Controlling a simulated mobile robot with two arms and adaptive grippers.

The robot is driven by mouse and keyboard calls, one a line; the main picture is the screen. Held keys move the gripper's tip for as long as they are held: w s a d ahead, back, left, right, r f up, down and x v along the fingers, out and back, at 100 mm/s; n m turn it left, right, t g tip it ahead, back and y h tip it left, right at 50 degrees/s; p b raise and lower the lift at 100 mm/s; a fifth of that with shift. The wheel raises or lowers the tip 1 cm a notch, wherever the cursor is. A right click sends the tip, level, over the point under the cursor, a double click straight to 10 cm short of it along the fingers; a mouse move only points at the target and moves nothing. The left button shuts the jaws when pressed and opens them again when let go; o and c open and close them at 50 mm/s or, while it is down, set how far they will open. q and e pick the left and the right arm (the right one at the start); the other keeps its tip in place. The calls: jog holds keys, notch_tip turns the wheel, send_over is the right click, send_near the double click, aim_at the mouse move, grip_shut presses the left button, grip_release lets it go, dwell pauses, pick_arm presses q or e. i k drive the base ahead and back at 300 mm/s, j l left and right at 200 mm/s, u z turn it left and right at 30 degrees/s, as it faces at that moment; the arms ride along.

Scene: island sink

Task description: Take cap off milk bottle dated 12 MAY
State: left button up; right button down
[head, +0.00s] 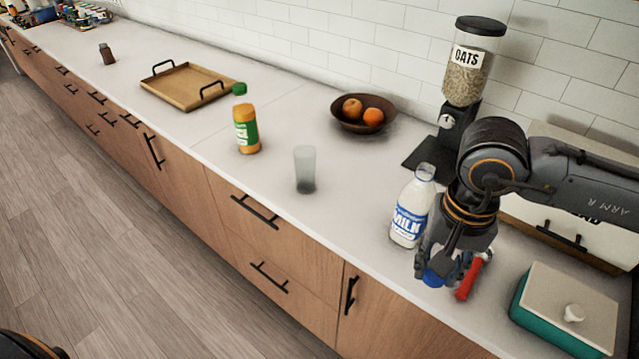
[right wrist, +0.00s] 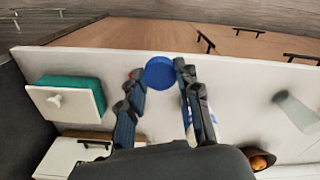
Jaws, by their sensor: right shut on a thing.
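The milk bottle (head: 408,215) stands upright on the counter, clear with a white and blue "MILK" label. Its neck shows no cap, and I cannot read a date on it. My right gripper (head: 441,272) is just right of the bottle and nearer the counter's front edge, pointing down. It is shut on a blue cap (head: 432,278), apart from the bottle. In the right wrist view the blue cap (right wrist: 159,73) sits between the fingertips (right wrist: 157,77); the bottle is mostly hidden behind a finger. My left gripper is not in view.
A red object (head: 468,282) lies beside my right gripper, partly hidden. A teal box with a pale lid (head: 560,300) is to the right. A frosted glass (head: 305,168), a juice bottle (head: 245,125), a fruit bowl (head: 350,124) and an oats dispenser (head: 470,70) stand farther back.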

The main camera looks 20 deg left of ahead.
aim_at(413, 205)
jog(key=u, duration=0.4)
jog(key=i+l+u, duration=0.1)
jog(key=u, duration=0.65)
jog(key=l+u, duration=0.15)
jog(key=u, duration=0.25)
jog(key=i+l, duration=0.1)
jog(key=l, duration=0.25)
jog(key=i+l+u, duration=0.1)
jog(key=l, duration=0.2)
